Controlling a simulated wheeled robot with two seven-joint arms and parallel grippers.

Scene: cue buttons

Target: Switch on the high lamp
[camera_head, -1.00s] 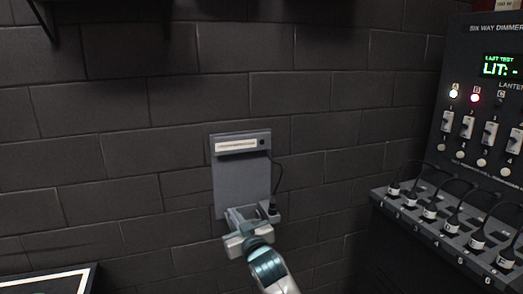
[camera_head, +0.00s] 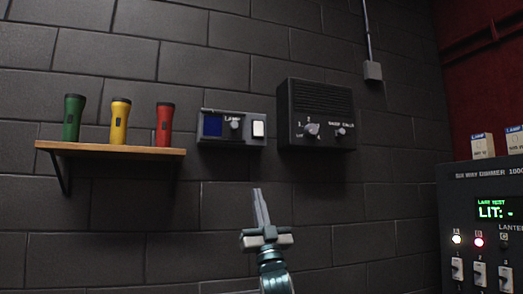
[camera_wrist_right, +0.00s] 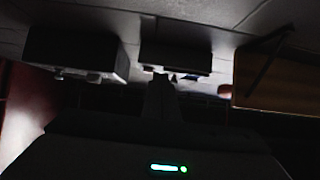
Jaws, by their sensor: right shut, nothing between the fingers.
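In the wrist view the fingers (camera_wrist_right: 159,92) show dimly in front of the box. No lamp that I can name as the high lamp is in view. My left gripper is not in view.
A black speaker box (camera_head: 318,98) with two knobs hangs to the right. A wooden shelf (camera_head: 110,149) at left holds a green (camera_head: 73,118), a yellow (camera_head: 120,121) and a red torch (camera_head: 164,125). A dimmer panel (camera_head: 478,190) stands at lower right.

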